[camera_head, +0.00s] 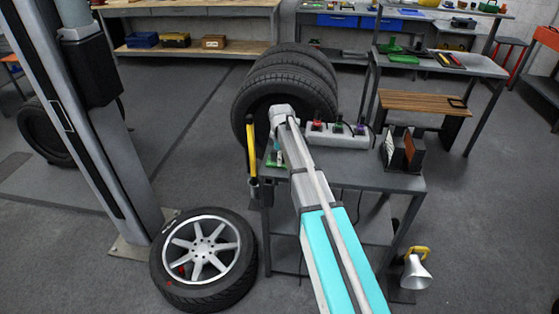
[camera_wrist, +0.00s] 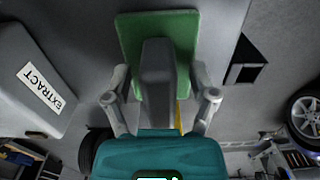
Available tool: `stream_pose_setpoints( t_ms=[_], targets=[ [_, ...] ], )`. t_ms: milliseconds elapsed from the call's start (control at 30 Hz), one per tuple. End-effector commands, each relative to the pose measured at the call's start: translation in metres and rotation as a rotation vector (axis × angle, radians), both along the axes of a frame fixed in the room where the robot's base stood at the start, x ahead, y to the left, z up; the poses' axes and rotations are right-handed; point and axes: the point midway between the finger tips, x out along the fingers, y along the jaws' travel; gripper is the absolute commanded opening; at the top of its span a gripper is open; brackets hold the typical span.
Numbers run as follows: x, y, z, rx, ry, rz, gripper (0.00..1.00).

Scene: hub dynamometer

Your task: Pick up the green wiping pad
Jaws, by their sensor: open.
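The green wiping pad (camera_wrist: 131,35) lies on the grey bench top in the wrist view, with its edges showing around a grey block in the middle. I cannot tell whether that block is part of the pad or of my gripper. In the head view a bit of green pad (camera_head: 270,158) shows at the left end of the small bench, mostly hidden by my arm. My gripper (camera_wrist: 160,78) is open, with one finger on each side of the pad; contact is not clear. In the head view my gripper (camera_head: 279,150) is over the bench's left end.
A yellow-handled tool (camera_head: 251,150) hangs at the bench's left edge. Stacked tyres (camera_head: 285,85) stand behind; a wheel (camera_head: 203,258) lies front left.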

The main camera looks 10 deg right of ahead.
Motion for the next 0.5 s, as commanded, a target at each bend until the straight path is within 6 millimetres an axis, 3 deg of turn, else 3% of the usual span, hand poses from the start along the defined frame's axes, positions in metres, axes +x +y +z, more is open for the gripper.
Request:
stream_pose_setpoints(
  t_ms=[67, 433, 500],
  targets=[
    [0.0, 0.0, 0.0, 0.0, 0.0, 0.0, 0.69],
    [0.0, 0.0, 0.0, 0.0, 0.0, 0.0, 0.0],
    [0.0, 0.0, -0.0001, 0.0, 0.0, 0.0, 0.0]
  ],
)
